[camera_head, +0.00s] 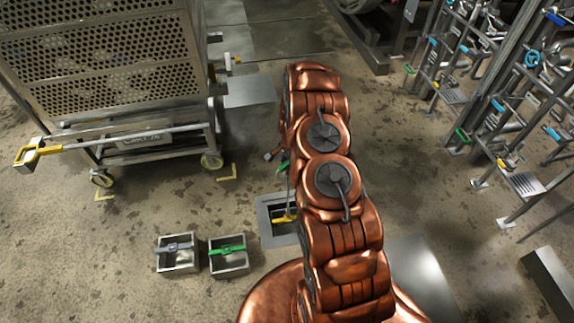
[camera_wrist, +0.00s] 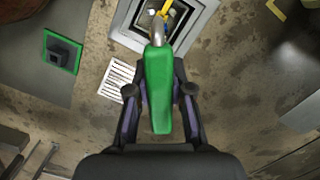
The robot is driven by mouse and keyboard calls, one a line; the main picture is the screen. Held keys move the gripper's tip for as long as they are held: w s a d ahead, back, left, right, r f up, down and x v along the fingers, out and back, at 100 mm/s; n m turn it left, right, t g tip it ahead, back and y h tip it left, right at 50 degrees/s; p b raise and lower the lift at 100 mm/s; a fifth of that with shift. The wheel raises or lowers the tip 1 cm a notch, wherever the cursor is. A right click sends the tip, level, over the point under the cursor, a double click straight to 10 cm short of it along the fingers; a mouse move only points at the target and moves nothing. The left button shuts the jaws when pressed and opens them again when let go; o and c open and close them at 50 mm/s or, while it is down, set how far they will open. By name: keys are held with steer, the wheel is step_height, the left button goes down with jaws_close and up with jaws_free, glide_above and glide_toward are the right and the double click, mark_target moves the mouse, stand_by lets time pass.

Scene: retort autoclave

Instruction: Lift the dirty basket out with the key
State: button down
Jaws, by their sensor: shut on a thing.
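My gripper (camera_wrist: 158,98) is shut on the green handle of the key (camera_wrist: 160,80). The key's grey metal end points at the square floor pit (camera_wrist: 125,28). A yellow bar handle (camera_wrist: 168,12), apparently that of the dirty basket, shows in the pit beside the key's tip. I cannot tell whether the tip is hooked on it. In the head view the yellow handle (camera_head: 285,218) lies within the pit's metal frame (camera_head: 264,213), partly hidden by my arm. The basket's body is not clearly seen. My gripper is mostly hidden there; a bit of green key (camera_head: 283,167) shows.
Two small metal baskets stand on the floor left of the pit, one with a grey handle (camera_head: 175,262), one with a green handle (camera_head: 230,262). A perforated cart (camera_head: 110,60) on wheels stands behind. Pipe racks with valves (camera_head: 500,90) stand at right.

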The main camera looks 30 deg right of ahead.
steer(key=shift+f+b, duration=0.35)
steer(key=shift+f, duration=1.2)
stand_by(0.7)
steer(key=shift+s+n+b, duration=0.1)
steer(key=shift+n+b, duration=1.15)
steer(key=shift+n, duration=0.75)
steer(key=shift+g, duration=0.3)
steer(key=shift+s+d+n+h+b, duration=0.15)
steer(key=shift+n+b, duration=0.35)
steer(key=shift+n, duration=0.5)
steer(key=shift+a+n+h+b, duration=0.15)
steer(key=shift+n+b, duration=0.35)
steer(key=shift+n, duration=0.5)
steer(key=shift+d, duration=0.1)
